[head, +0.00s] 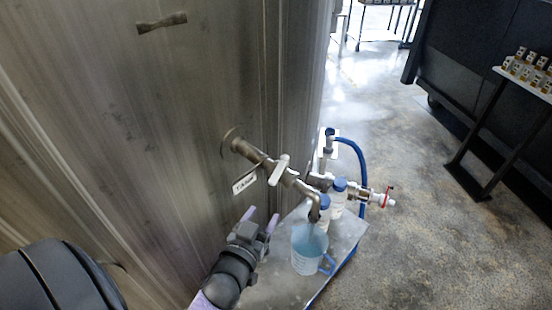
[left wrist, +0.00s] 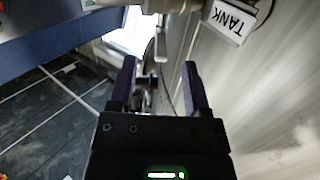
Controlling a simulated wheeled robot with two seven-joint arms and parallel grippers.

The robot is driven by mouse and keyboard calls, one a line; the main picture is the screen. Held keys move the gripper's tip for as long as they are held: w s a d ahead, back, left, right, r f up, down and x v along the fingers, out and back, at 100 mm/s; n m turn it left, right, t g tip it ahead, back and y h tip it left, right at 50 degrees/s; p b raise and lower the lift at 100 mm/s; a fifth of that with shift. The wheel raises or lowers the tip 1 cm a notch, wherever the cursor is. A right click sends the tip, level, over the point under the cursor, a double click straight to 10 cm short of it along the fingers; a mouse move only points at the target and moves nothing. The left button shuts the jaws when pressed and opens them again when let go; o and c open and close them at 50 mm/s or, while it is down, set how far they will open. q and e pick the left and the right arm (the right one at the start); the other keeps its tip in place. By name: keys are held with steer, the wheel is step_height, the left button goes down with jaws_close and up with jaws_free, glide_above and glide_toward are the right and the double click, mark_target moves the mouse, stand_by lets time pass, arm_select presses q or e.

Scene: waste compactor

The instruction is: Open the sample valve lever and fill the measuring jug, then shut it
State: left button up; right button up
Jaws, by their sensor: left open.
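The sample valve lever (head: 280,169) is a pale handle set across the metal pipe from the tank wall. The pipe bends down into a spout (head: 315,209) above the measuring jug (head: 306,256). The jug is clear with a blue handle and stands upright on a metal shelf. Pale blue shows inside it and under the spout; whether a stream is running is hard to tell. My left gripper (head: 260,218) is open and empty, left of the jug and below the lever, apart from both. It also shows open in the left wrist view (left wrist: 160,66). My right gripper is not in view.
A TANK tag (head: 244,182) hangs by the pipe. Blue-capped bottles (head: 339,196) stand behind the jug on the shelf (head: 345,232). A fitting with a red-handled valve (head: 388,197) and a blue hose (head: 360,155) are to the right. Open floor lies beyond.

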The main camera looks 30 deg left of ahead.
mark_target(271, 184)
arm_select(q)
steer(key=shift+t, duration=0.5)
steer(key=w+a+r, duration=0.1)
steer(key=w, duration=0.2)
steer(key=w+a+r, duration=0.1)
steer(key=w, duration=0.2)
steer(key=w+r, duration=0.1)
steer(key=w, duration=0.3)
steer(key=shift+a+r+b, duration=0.15)
steer(key=shift+a+b, duration=0.25)
jaws_close()
